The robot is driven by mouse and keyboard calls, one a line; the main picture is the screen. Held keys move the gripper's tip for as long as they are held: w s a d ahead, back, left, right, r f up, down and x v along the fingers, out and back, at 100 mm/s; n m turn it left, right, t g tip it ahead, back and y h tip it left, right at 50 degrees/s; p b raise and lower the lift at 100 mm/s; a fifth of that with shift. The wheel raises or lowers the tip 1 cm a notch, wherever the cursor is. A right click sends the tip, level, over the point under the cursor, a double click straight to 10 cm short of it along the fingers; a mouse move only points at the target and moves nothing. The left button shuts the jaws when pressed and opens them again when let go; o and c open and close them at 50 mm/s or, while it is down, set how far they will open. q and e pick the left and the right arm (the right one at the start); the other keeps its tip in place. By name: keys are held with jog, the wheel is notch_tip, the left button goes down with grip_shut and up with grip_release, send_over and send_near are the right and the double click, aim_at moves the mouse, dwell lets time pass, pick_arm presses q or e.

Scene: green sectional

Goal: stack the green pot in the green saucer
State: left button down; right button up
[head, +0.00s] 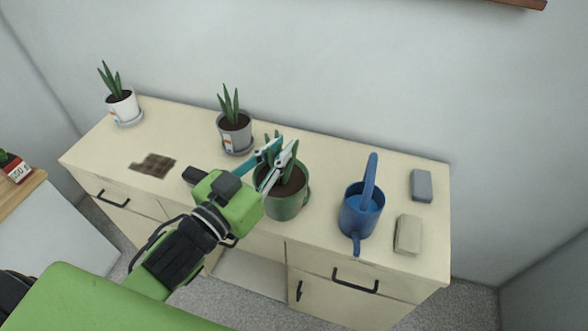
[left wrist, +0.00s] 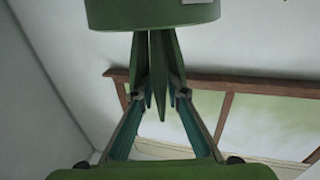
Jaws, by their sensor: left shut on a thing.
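The green pot (head: 284,207) holds dark soil and a leafy plant and stands at the middle front of the cabinet top. It looks upright. My left gripper (head: 281,153) is over the pot, shut on its plant leaves. The left wrist view is turned over: the pot (left wrist: 150,14) is at the top and the leaves (left wrist: 156,62) point down between the fingers (left wrist: 157,97). A green curved edge shows at the pot's right side; I cannot tell whether it is the green saucer. No whole green saucer shows. My right gripper is out of view.
A blue watering can (head: 358,215) stands right of the pot, with a grey block (head: 421,186) and a beige block (head: 408,234) beyond. A grey pot (head: 234,138), a white pot (head: 122,107) and a brown seed tray (head: 153,165) are left. A wall bounds the back.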

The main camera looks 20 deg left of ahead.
pick_arm(q)
jog(key=w+b, duration=0.1)
jog(key=w+f+b, duration=0.1)
jog(key=shift+w+a+f+b, duration=0.1)
jog(key=shift+w+a+b, duration=0.15)
jog(key=shift+b, duration=0.1)
jog(key=shift+w+b, duration=0.25)
jog(key=shift+b, duration=0.3)
jog(key=shift+w+f, duration=0.1)
jog(key=shift+w, duration=0.25)
jog(key=w+a+f+p, duration=0.1)
jog(key=w+f, duration=0.8)
jog(key=f, duration=0.1)
jog(key=shift+f, duration=0.35)
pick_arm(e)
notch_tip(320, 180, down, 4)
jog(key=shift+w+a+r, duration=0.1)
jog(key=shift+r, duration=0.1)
